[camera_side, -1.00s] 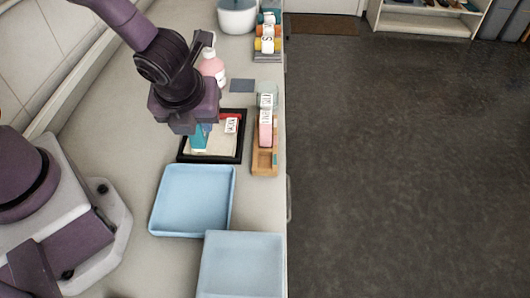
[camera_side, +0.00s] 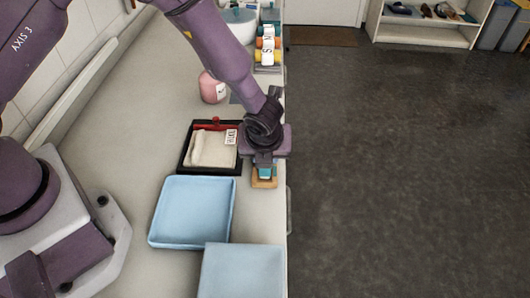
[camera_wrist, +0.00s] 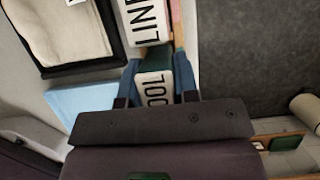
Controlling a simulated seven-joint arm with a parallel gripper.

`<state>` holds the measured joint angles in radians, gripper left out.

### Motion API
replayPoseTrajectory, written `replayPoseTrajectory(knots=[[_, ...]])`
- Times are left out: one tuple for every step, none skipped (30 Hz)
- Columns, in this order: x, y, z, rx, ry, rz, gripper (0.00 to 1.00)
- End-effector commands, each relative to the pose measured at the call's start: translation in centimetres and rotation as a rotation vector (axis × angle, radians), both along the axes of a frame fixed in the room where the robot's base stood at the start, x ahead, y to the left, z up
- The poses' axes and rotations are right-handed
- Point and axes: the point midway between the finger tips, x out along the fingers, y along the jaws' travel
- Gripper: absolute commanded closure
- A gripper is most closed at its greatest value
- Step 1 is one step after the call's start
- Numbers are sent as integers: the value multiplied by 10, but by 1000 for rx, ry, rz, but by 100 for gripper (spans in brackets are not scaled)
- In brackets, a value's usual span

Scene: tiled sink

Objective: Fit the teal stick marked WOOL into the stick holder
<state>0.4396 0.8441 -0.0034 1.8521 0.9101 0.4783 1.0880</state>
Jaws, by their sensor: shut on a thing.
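My gripper (camera_side: 264,164) is shut on the teal stick (camera_side: 265,172), over the wooden stick holder (camera_side: 264,184) at the counter's right edge. In the wrist view the stick (camera_wrist: 155,62) is between the fingers of my gripper (camera_wrist: 157,97), with part of its white label (camera_wrist: 154,90) reading "OOL". It lines up right behind a stick labelled "LIN..." (camera_wrist: 146,20), which stands in the holder (camera_wrist: 179,35). The stick's lower end is hidden, so I cannot tell how deep it sits. My gripper and arm hide most of the holder in the side view.
A black tray (camera_side: 184,157) with beige cloth (camera_side: 211,149) lies just left of the holder. Two blue trays (camera_side: 190,240) (camera_side: 241,249) are nearer the camera.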

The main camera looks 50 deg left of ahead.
Motion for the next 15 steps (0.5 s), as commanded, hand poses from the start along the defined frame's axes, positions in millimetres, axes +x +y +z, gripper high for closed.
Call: replayPoseTrajectory(knots=[[0, 0, -4, 1, 1, -2, 95], [0, 0, -4, -1, -1, -3, 95], [0, 0, -5, -1, -1, -2, 95], [0, 0, -5, -2, -2, -2, 95], [0, 0, -4, -2, -2, -2, 95], [0, 0, -4, -2, -2, -2, 95], [0, 0, -4, -2, -2, -1, 95], [0, 0, -4, -2, -2, -1, 95], [0, 0, -4, -1, -1, -1, 95], [0, 0, -5, -1, -1, -2, 95], [0, 0, -6, -1, -1, -2, 95], [0, 0, -7, -1, -1, -2, 95], [0, 0, -8, -1, -1, -2, 95], [0, 0, -9, -1, -1, -2, 95], [0, 0, -9, -1, -1, -1, 67]])
